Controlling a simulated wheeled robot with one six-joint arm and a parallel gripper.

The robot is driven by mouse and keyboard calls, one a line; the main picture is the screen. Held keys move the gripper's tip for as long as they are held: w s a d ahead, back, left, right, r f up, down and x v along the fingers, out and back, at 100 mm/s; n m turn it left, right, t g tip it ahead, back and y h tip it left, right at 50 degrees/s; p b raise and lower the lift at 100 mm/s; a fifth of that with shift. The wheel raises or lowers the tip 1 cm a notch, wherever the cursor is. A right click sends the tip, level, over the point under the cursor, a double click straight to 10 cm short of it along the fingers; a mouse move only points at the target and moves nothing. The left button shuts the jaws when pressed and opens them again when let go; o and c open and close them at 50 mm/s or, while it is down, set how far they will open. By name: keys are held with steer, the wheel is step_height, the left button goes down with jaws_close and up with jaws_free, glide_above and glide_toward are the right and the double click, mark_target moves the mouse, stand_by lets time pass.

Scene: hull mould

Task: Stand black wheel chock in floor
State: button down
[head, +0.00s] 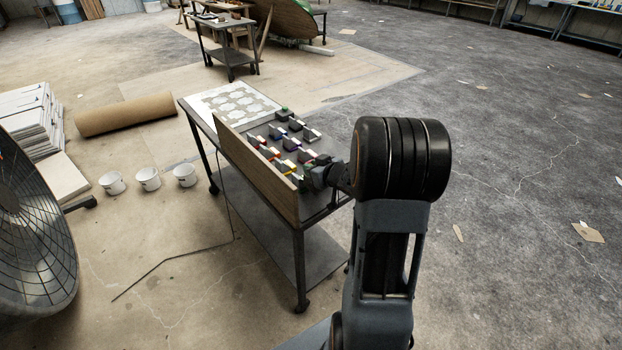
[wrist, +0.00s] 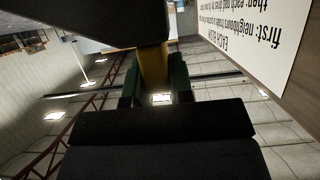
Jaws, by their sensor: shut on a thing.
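My gripper (head: 317,178) is at the near right end of a work table (head: 300,236), low over its top. In the wrist view my gripper (wrist: 154,90) has its green fingers on either side of a yellow part (wrist: 153,68). A dark block (wrist: 85,22) is joined to or just beyond that yellow part, and I cannot tell whether it is the black wheel chock. Several dark wedge-like blocks (head: 290,143) with white and coloured parts stand on the table beside my gripper. I cannot tell which of them is black.
An upright brown board (head: 255,165) runs along the table's left edge; a printed sign (wrist: 262,35) on it shows in the wrist view. A white patterned panel (head: 235,103) lies at the far end. Buckets (head: 148,178) and a brown roll (head: 126,114) are left.

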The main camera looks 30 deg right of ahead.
steer(key=shift+f+b, duration=0.5)
steer(key=shift+f, duration=1.4)
steer(key=shift+f, duration=0.1)
steer(key=c, duration=1)
jaws_free()
